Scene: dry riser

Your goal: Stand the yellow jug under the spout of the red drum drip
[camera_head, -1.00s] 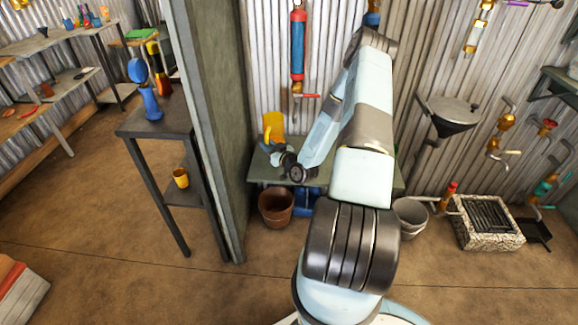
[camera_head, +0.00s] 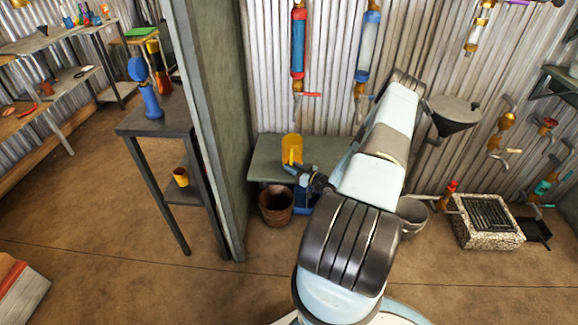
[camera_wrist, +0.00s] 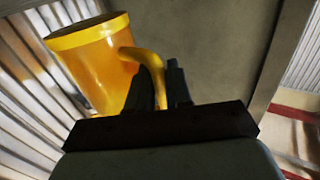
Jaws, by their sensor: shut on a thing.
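The yellow jug (camera_head: 291,147) looks upright in the head view, in front of or over the green-grey bench (camera_head: 265,160). I cannot tell whether its base touches the bench. My gripper (camera_head: 292,169) is shut on the jug's handle, on the near side; the wrist view shows the handle between the fingers (camera_wrist: 160,88) and the jug's body (camera_wrist: 95,65) to the left. The red drum drip (camera_head: 298,45) hangs on the corrugated wall, with its tap and spout (camera_head: 298,95) above the jug in the picture. How far forward the jug is from the spout is unclear.
A blue drum drip (camera_head: 368,45) hangs to the right of the red one. A thick grey-green post (camera_head: 215,130) stands close on the left. A brown bucket (camera_head: 276,206) is below the bench. My arm covers the bench's right part.

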